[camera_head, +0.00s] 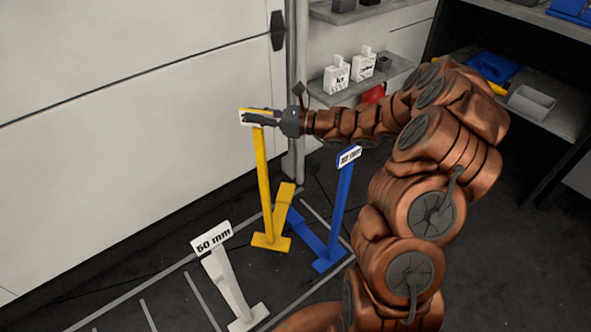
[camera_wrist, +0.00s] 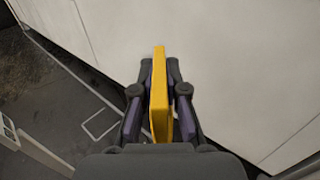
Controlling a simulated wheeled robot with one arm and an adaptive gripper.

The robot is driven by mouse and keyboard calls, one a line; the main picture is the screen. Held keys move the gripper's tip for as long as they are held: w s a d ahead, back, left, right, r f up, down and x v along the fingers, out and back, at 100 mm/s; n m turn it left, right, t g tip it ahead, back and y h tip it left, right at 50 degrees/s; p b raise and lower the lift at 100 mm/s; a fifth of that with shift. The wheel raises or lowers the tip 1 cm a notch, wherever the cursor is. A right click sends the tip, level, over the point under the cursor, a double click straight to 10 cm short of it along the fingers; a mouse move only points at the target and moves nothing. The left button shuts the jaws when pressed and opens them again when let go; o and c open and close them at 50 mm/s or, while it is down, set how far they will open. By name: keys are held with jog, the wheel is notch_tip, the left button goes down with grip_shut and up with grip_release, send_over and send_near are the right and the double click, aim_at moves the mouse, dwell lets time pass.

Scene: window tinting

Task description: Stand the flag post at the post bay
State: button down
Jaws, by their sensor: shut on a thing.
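A yellow post (camera_head: 263,185) with a white sign at its top stands upright on a flat yellow foot on the floor. My gripper (camera_head: 262,117) is at its top, just below the sign, and shut on it. In the wrist view the yellow post (camera_wrist: 159,100) lies between the two fingers (camera_wrist: 159,68). The sign's text is covered by the gripper. Pale lines (camera_head: 148,315) on the dark floor mark out bays around the posts. I cannot tell which marked space is the post bay.
A blue post (camera_head: 341,205) with a small sign stands close on the right. A white panelled wall (camera_head: 130,120) rises behind. Shelves (camera_head: 380,75) with white bottles are at the back right.

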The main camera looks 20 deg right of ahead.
notch_tip(320, 180, up, 17)
jog(key=p, duration=2.4)
